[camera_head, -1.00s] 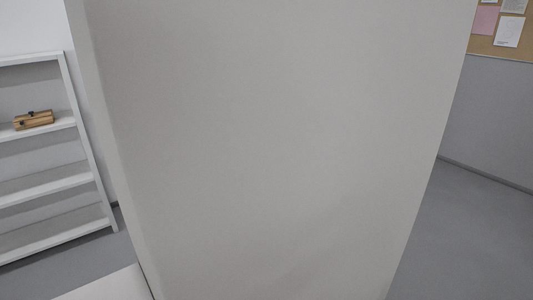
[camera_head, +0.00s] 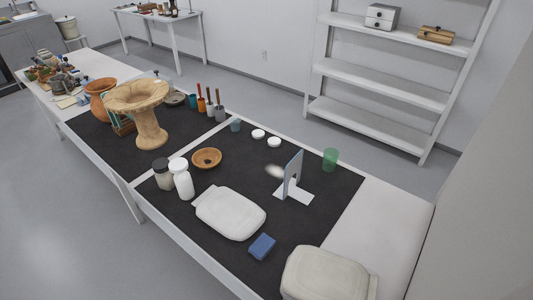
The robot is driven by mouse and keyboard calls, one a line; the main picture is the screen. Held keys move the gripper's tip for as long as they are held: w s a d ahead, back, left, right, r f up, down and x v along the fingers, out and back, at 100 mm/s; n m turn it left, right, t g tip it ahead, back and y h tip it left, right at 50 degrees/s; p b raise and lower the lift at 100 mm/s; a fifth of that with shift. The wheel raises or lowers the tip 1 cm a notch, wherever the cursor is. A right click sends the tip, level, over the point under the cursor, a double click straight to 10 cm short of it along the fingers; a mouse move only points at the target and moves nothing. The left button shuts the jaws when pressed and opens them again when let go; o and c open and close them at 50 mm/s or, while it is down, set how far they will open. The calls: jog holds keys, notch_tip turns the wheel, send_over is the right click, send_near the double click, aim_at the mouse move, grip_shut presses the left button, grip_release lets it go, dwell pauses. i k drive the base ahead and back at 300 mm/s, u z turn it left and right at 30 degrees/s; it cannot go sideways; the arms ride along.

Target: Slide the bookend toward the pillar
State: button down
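The bookend (camera_head: 294,175) stands upright on the dark mat near the right part of the long table. It has a blue-grey upright plate and a pale flat foot lying on the mat. A large plain pale grey pillar (camera_head: 480,215) rises at the right edge of the picture, past the table's right end. A bare white strip of table (camera_head: 392,215) lies between the mat and the pillar. My gripper is not in view.
A green cup (camera_head: 330,159) stands just behind and right of the bookend. White bottles, a bowl and a pedestal vessel (camera_head: 148,112) stand left. A shelf (camera_head: 385,75) stands behind.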

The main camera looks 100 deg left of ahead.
aim_at(298, 177)
jog(key=u, duration=4.65)
jog(key=i, duration=0.6)
jog(key=z, duration=0.15)
